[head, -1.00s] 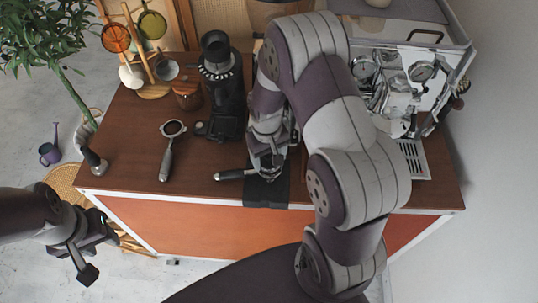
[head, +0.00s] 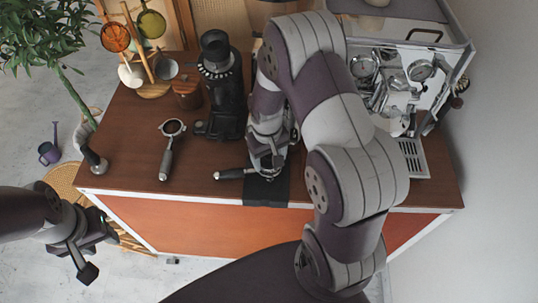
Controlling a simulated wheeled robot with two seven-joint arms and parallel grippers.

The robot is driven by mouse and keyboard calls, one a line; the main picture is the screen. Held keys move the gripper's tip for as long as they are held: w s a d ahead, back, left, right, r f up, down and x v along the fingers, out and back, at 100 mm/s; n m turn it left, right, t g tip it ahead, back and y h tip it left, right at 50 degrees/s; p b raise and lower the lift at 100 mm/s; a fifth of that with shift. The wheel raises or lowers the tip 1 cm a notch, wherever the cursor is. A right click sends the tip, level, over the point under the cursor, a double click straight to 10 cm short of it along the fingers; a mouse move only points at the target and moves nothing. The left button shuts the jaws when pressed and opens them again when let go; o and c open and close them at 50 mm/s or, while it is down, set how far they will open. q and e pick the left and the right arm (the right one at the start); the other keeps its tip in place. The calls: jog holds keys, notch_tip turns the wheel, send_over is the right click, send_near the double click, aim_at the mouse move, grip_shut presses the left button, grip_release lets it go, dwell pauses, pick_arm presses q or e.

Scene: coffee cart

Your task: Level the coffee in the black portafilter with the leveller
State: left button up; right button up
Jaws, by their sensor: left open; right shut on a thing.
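A portafilter with a black handle (head: 232,174) lies at the counter's front edge, its head over the black mat (head: 266,194). My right gripper (head: 267,163) is directly above that head and covers most of it. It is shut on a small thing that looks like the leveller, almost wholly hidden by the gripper. I cannot see the coffee or tell whether the leveller touches the basket. My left gripper (head: 88,252) is open and empty, off the counter at the lower left.
A second portafilter (head: 167,158) lies left of the black grinder (head: 220,90). The espresso machine (head: 405,75) is at the right. A wooden jar (head: 187,95) and cup rack (head: 150,85) stand behind. The left front counter is mostly clear.

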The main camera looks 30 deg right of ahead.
jog(key=shift+f+b, duration=0.3)
jog(key=shift+f, duration=0.15)
dwell(0.6)
jog(key=shift+s+f, duration=0.1)
jog(key=shift+f, duration=0.05)
dwell(1.1)
